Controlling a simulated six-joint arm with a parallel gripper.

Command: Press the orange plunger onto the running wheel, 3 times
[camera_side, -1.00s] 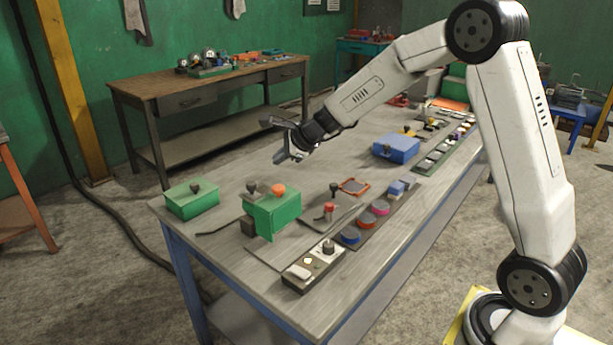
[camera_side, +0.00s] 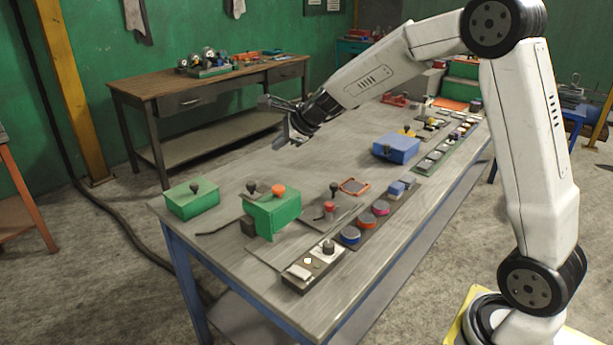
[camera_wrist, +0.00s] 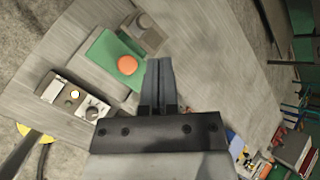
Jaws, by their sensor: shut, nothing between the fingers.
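The orange plunger (camera_side: 278,190) is a round cap on top of a green housing (camera_side: 285,215) near the front left of the bench. The plunger also shows in the wrist view (camera_wrist: 127,66), just left of my fingertips, with the green housing (camera_wrist: 104,49) around it. The running wheel cannot be made out in either view. My gripper (camera_side: 279,144) is above the bench, higher than the plunger and apart from it. In the wrist view my gripper (camera_wrist: 158,62) has its fingers together and holds nothing.
A control box (camera_side: 313,265) with a knob and buttons sits in front of the green housing. A green box (camera_side: 191,200) stands left of it. A red-topped part (camera_side: 329,208), coloured discs (camera_side: 366,222) and a blue box (camera_side: 396,149) lie to the right. Bare bench lies behind.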

